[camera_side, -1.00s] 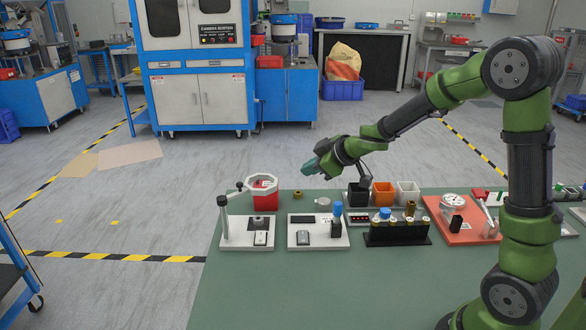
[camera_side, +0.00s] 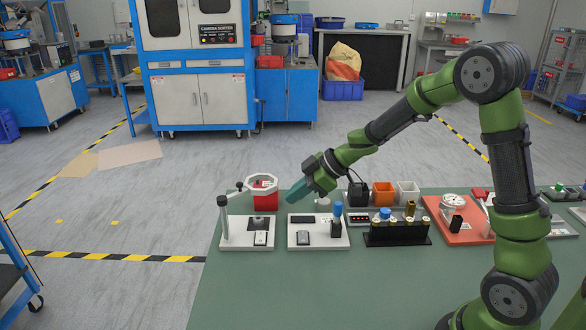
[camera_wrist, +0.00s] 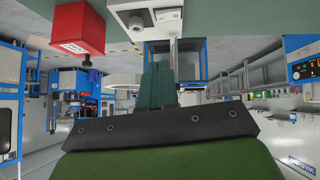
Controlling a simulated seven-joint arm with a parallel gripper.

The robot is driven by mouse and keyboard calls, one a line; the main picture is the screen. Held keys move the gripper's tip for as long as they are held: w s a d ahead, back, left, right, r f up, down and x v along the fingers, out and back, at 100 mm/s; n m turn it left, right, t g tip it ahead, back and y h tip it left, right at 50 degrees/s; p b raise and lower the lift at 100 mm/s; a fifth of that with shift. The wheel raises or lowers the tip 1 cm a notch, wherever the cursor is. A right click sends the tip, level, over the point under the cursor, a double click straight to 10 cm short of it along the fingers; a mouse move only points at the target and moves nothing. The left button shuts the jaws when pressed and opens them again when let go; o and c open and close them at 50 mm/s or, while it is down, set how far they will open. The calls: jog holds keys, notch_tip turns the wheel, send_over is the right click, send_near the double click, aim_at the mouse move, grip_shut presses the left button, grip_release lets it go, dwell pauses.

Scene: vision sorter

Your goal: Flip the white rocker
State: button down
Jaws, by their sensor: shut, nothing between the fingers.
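A small light rocker switch (camera_side: 261,238) sits on the front of the left white base plate (camera_side: 233,237), under a ring light on a stand. A similar switch in a dark frame (camera_side: 303,238) sits on the second white plate (camera_side: 334,240); which one is the white rocker I cannot tell for sure. My gripper (camera_side: 296,192) has its teal fingers shut and empty, pointing down-left, above and behind the second plate and apart from both switches.
The white ring light (camera_side: 261,186) and its post (camera_side: 223,215) stand left of my gripper, with a red box (camera_side: 265,202) behind. A blue-topped part (camera_side: 337,212) stands on the second plate. Black, orange and white cups (camera_side: 383,193) are to the right. The front mat is clear.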

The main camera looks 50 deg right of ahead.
send_over(260, 234)
jog(key=s+d, duration=0.2)
jog(key=f, duration=0.6)
jog(key=shift+d+f, duration=0.15)
jog(key=shift+d, duration=0.05)
jog(key=shift+w+d+f, duration=0.1)
jog(key=shift+d+f, duration=0.1)
jog(key=shift+f, duration=1.65)
jog(key=shift+w+d+f, duration=0.1)
jog(key=shift+w+d+f, duration=0.1)
jog(key=shift+d+f, duration=0.05)
jog(key=shift+f, duration=0.3)
jog(key=shift+r, duration=0.15)
jog(key=shift+s+a+r, duration=0.35)
jog(key=shift+s+a, duration=0.2)
jog(key=shift+a, duration=0.05)
